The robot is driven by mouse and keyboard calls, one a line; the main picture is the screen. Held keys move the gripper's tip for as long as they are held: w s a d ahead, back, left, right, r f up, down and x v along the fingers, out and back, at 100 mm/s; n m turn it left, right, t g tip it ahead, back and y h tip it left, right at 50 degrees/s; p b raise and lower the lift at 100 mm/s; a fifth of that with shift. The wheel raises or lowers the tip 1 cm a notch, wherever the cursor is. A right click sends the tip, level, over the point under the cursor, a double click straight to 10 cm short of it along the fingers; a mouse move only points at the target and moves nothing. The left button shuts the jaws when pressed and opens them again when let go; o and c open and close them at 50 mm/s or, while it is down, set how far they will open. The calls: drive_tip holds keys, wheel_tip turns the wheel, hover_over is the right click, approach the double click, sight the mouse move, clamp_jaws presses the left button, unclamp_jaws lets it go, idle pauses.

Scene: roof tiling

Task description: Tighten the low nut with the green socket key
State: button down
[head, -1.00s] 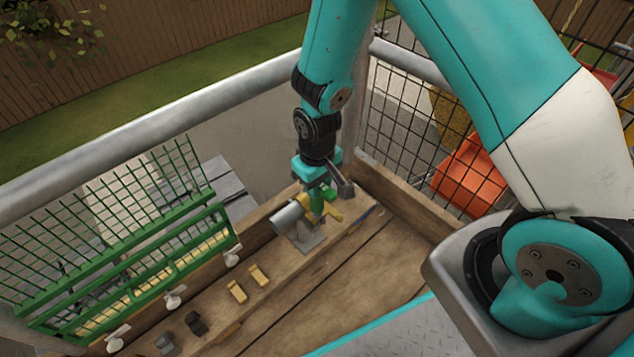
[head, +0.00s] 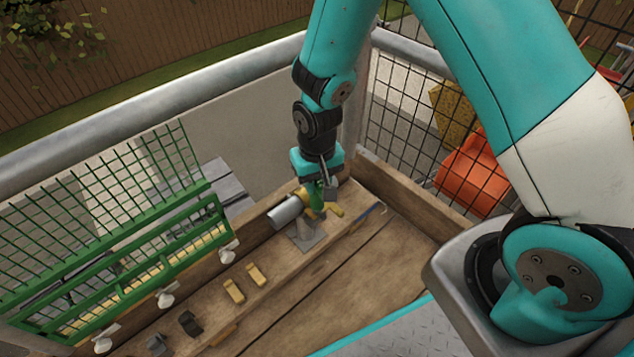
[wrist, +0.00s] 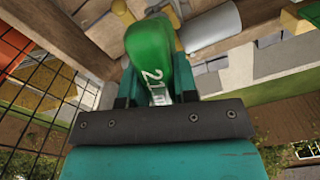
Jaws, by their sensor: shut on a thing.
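My gripper (head: 320,184) is over the far right of the wooden bench, shut on the green socket key (head: 316,200). In the wrist view the green key (wrist: 150,48) fills the space between the jaws, with a rounded green body and the number 21 on it. In the head view the key is small and partly hidden by the jaws, close beside a grey cylinder with yellow parts. I cannot tell whether they touch. The low nut cannot be made out in either view.
The grey cylinder (head: 286,213) sits on a small stand with a plate (head: 306,240). Yellow blocks (head: 234,291) and dark pieces (head: 190,323) lie on the bench (head: 345,275). A green mesh frame (head: 130,275) and a metal rail (head: 150,105) border the left; wire mesh is at right.

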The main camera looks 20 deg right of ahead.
drive_tip(key=shift+s+f+m, duration=0.2)
drive_tip(key=shift+f+m, duration=0.2)
drive_tip(key=shift+f, duration=0.2)
drive_tip(key=shift+r+m, duration=0.2)
drive_tip(key=shift+m, duration=0.6)
drive_tip(key=m+p, duration=0.2)
drive_tip(key=m, duration=0.1)
drive_tip(key=m+p, duration=0.2)
drive_tip(key=m, duration=0.3)
drive_tip(key=shift+a+f+m, duration=0.1)
drive_tip(key=shift+f+m, duration=0.05)
drive_tip(key=shift+m, duration=0.25)
drive_tip(key=shift+n, duration=0.4)
drive_tip(key=shift+p, duration=0.35)
drive_tip(key=shift+w+r+p, duration=0.1)
drive_tip(key=shift+r+p, duration=2.75)
drive_tip(key=shift+r, duration=0.4)
